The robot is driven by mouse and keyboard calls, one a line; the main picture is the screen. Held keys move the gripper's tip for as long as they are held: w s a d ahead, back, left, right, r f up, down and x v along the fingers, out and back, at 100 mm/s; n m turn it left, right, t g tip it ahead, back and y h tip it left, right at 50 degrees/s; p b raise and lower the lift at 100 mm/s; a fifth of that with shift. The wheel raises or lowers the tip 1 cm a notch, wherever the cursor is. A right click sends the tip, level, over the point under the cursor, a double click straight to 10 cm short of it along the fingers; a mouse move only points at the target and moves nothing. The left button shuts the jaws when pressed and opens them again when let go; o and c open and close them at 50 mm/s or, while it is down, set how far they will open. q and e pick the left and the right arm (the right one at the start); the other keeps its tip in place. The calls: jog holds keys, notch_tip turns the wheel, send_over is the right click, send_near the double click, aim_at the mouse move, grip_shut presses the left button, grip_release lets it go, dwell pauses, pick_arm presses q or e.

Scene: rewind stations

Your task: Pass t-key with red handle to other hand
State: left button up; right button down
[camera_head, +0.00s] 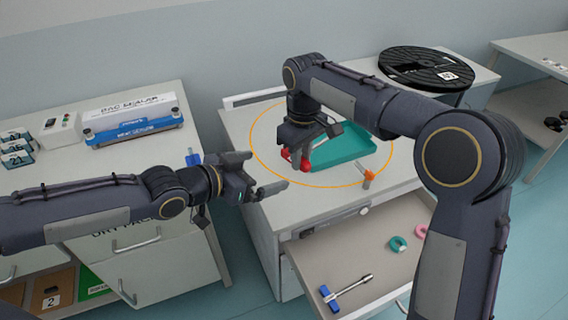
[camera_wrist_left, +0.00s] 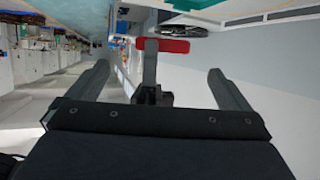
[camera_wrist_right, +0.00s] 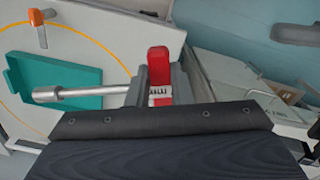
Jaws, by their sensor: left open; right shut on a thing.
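The t-key with red handle is held in my right gripper (camera_head: 312,150). Its red handle (camera_head: 303,160) shows beside the fingers, above the round-marked worktop. In the right wrist view the red handle (camera_wrist_right: 158,62) stands between the shut fingers, and the silver shaft (camera_wrist_right: 85,92) points left. My left gripper (camera_head: 262,174) is open and empty, to the left of the red handle and apart from it. In the left wrist view the red handle (camera_wrist_left: 174,46) lies ahead, near the middle of the gap between the open fingers (camera_wrist_left: 160,85); a dark finger partly covers it.
A teal tray (camera_head: 345,148) lies on the worktop (camera_head: 240,125), with an orange-handled t-key (camera_head: 366,180) near it. The open drawer (camera_head: 325,262) below holds a blue-handled t-key (camera_head: 345,290) and small rings (camera_head: 398,243). A black reel (camera_head: 425,68) stands behind my right arm.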

pick_arm(q)
jog(key=x, duration=1)
jog(key=shift+c, duration=0.4)
jog(key=shift+s, duration=0.1)
jog(key=c, duration=0.7)
jog(key=shift+c, duration=1.1)
pick_arm(e)
jog(key=c, duration=1.7)
grip_release()
jog(key=shift+c, duration=0.2)
pick_arm(q)
jog(key=shift+s+d, duration=0.1)
pick_arm(e)
jog(key=o, duration=0.5)
jog(key=shift+w, duration=0.1)
jog(key=shift+o, duration=0.2)
jog(key=shift+r, duration=0.1)
